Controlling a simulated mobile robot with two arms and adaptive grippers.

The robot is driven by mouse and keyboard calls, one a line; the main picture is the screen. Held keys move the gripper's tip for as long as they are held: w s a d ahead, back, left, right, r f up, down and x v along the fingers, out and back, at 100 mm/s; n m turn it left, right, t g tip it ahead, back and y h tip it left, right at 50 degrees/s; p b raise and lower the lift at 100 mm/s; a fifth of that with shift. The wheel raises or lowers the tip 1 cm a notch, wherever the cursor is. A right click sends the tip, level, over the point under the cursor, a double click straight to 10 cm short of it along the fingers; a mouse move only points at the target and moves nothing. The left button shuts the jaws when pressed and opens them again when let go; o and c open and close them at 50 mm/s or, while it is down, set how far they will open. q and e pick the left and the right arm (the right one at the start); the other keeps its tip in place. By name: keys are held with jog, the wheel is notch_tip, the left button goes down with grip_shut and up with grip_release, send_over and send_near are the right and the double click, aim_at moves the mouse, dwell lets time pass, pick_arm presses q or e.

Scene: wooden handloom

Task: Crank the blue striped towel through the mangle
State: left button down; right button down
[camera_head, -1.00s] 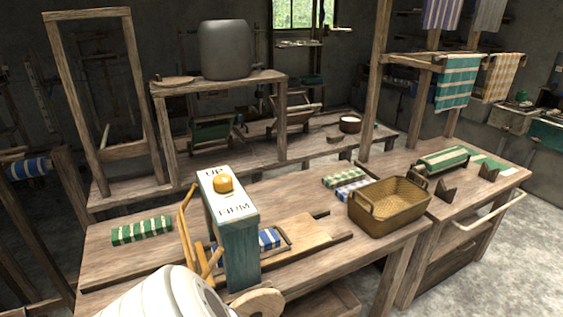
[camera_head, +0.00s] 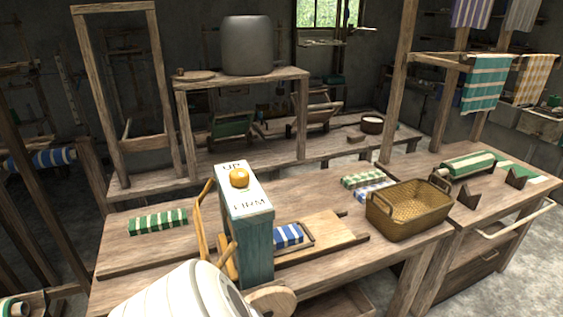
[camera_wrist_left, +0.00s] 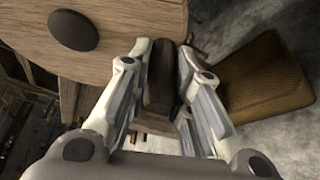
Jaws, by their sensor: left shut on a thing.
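The teal mangle (camera_head: 247,240) stands on the front bench, with a white top marked UP and FIRM and a round yellow knob. The blue and white striped towel (camera_head: 288,235) lies on a tray against the mangle's right side; its left end is hidden by the mangle. The wooden crank disc (camera_head: 271,299) is at the mangle's lower front, and shows large in the left wrist view (camera_wrist_left: 140,35). My left gripper (camera_wrist_left: 163,60) is shut on the dark crank handle (camera_wrist_left: 159,85) beside the disc. My white arm hides it in the head view. My right gripper is not in view.
A wicker basket (camera_head: 408,212) stands right of the mangle, with folded green and blue striped towels (camera_head: 362,180) behind it. A green striped towel (camera_head: 158,222) lies left of the mangle. A green striped roll (camera_head: 467,166) sits on the right bench.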

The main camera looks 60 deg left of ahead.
pick_arm(q)
jog(key=s+m+b, duration=0.1)
jog(key=s+m+y+b, duration=0.1)
jog(key=shift+s+f+m+g, duration=0.25)
jog(key=shift+f+m+g, duration=0.05)
jog(key=shift+f+m, duration=0.1)
dwell(0.3)
jog(key=shift+s+m+y, duration=0.3)
jog(key=shift+s+m, duration=0.05)
jog(key=shift+m, duration=0.05)
dwell(0.5)
jog(key=c, duration=1.3)
grip_release()
jog(key=shift+a, duration=0.1)
jog(key=shift+r, duration=0.1)
jog(key=shift+w, duration=0.1)
jog(key=shift+w, duration=0.1)
